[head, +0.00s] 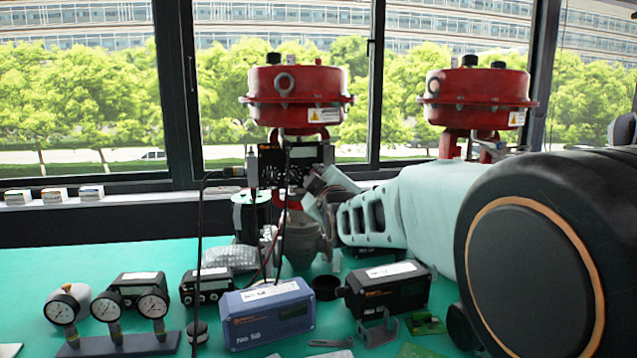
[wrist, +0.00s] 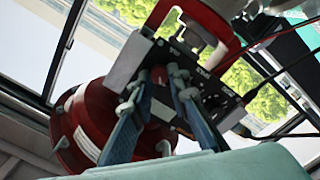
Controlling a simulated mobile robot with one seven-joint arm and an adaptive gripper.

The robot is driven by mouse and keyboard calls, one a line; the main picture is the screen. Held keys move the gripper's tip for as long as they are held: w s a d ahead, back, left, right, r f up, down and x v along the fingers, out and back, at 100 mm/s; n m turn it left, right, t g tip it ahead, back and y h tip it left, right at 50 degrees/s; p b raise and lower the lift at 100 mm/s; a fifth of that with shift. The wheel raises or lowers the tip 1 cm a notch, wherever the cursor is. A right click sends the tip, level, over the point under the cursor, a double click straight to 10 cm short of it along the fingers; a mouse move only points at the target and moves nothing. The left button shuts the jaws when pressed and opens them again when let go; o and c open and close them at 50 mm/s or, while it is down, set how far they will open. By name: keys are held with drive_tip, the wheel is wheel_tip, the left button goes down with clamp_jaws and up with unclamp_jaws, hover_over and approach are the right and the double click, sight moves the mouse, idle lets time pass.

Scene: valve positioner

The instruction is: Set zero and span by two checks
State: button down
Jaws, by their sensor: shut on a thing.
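The left valve has a red actuator (head: 297,95), which shows tilted in the wrist view (wrist: 95,125). Below it is a black positioner (head: 272,163) with cables at its front. In the wrist view the positioner panel (wrist: 212,92) carries white lettering and plugged leads. My gripper (head: 318,188) reaches in from the right. In the wrist view my gripper (wrist: 158,80) has both fingers at the panel, shut on a small reddish part (wrist: 158,76) between the tips. The fingers partly hide it, so its exact shape is unclear.
A blue boxed instrument (head: 267,312) and a black boxed one (head: 388,290) stand on the green bench (head: 30,270). Three gauges on a stand (head: 115,343) are at front left. A second valve with a red actuator (head: 478,98) is behind my arm. Cables hang beside the positioner.

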drive_tip(key=shift+n, duration=0.5)
drive_tip(key=c, duration=1.8)
unclamp_jaws()
drive_tip(key=shift+c, duration=0.2)
drive_tip(key=v, duration=0.7)
drive_tip(key=shift+s, duration=0.25)
